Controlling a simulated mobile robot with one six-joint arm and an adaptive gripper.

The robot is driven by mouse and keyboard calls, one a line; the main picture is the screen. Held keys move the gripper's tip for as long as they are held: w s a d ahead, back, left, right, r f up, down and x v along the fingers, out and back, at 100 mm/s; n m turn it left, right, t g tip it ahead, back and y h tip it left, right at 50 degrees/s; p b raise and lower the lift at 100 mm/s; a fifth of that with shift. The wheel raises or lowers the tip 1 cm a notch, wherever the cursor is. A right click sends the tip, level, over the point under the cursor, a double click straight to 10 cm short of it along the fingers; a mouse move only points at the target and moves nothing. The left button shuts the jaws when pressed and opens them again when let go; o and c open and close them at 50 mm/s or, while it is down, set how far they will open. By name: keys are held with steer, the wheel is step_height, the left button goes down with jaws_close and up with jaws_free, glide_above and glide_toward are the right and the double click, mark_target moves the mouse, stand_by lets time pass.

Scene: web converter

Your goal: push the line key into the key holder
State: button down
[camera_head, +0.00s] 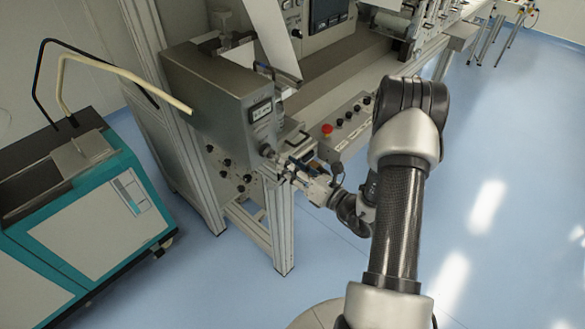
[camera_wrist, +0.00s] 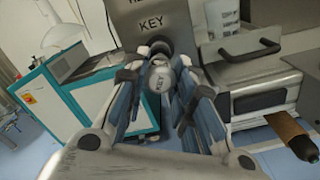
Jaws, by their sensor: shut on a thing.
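The line key is a grey piece with a round knob (camera_wrist: 158,82), held between the fingers of my gripper (camera_wrist: 160,72) in the wrist view. My gripper is shut on it. The key points away from me at a dark round key holder (camera_wrist: 157,48) on a grey panel, below the printed word KEY. The key's far end is close to the holder or at it; I cannot tell how deep it sits. In the head view my gripper (camera_head: 288,172) is at the lower front of the grey box (camera_head: 218,95), and the key is too small to make out there.
A control panel with a red button (camera_head: 327,129) and several black knobs is right of my gripper. A teal and white cabinet (camera_head: 95,220) stands at the left. In the wrist view, a handle (camera_wrist: 250,52) and a dark roll (camera_wrist: 292,135) are at the right.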

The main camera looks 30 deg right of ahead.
steer(key=shift+x, duration=1.15)
stand_by(0.4)
steer(key=c, duration=1.3)
jaws_free()
steer(key=v, duration=1.2)
